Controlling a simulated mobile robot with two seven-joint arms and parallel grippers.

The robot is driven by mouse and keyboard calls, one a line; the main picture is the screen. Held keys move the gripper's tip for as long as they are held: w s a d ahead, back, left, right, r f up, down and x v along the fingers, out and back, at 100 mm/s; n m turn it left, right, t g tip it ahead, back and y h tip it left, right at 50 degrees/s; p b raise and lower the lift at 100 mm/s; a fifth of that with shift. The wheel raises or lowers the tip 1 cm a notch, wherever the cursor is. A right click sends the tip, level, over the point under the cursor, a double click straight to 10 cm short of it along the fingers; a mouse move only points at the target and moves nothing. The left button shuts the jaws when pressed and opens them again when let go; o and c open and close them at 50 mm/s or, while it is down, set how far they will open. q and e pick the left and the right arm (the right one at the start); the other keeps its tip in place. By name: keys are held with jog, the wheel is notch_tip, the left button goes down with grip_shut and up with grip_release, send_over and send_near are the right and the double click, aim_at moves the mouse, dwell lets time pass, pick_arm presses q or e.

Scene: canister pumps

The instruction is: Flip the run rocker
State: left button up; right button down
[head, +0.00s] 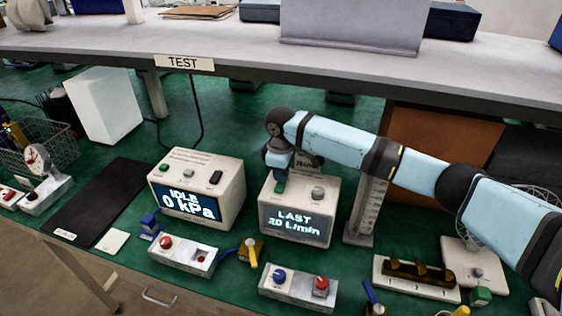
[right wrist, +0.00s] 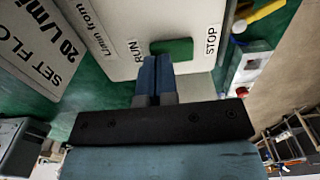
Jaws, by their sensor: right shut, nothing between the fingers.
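The run rocker (right wrist: 172,48) is a green switch between the printed words RUN and STOP in the right wrist view. It sits on the top of a white box (head: 300,243) whose screen reads "LAST 20 L/min" in the head view. The rocker also shows there (head: 281,187), just below my right gripper (head: 279,168). In the right wrist view the gripper's blue fingertips (right wrist: 153,66) are shut, empty, and at the rocker's RUN-side edge. I cannot tell whether they touch it or which way it is tilted. My left gripper is not in view.
A grey knob (head: 318,193) stands beside the rocker. A second white box (head: 230,207) reading "IDLE 0 kPa" is to the left. A flow column (head: 365,210) stands to the right. Small control boxes (head: 298,288) line the front, and a shelf (head: 240,45) runs behind.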

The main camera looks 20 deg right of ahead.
jog(key=shift+f, duration=0.3)
jog(key=shift+p, duration=0.55)
jog(key=shift+f, duration=0.1)
jog(key=shift+s+a+r+p, duration=0.35)
jog(key=shift+s+p, duration=0.2)
jog(key=shift+p, duration=0.35)
jog(key=shift+f, duration=0.1)
